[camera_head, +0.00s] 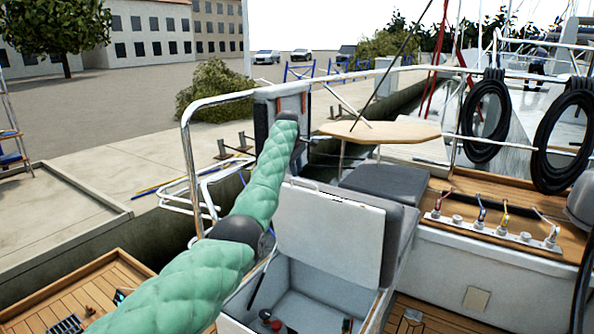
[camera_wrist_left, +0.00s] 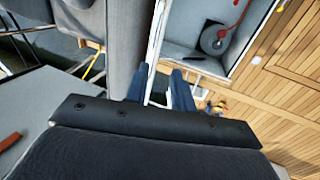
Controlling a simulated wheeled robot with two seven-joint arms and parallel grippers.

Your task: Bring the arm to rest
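My left arm, in green padding, reaches up from the lower left of the head view to a dark wrist part beside the boat's rail. Its fingers cannot be made out there. In the left wrist view my left gripper (camera_wrist_left: 161,72) shows two dark blue fingers apart, with a gap between them. The pale edge of the locker lid (camera_wrist_left: 157,30) appears behind that gap; I cannot tell how far off it is. The lid (camera_head: 330,232) stands raised over the open cockpit locker (camera_head: 240,309). My right gripper is not in view.
A metal rail (camera_head: 187,150) curves close to my arm. A small table (camera_head: 383,132) and a dark cushion (camera_head: 385,182) lie right of it. Black rope coils (camera_head: 486,115) hang at the right.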

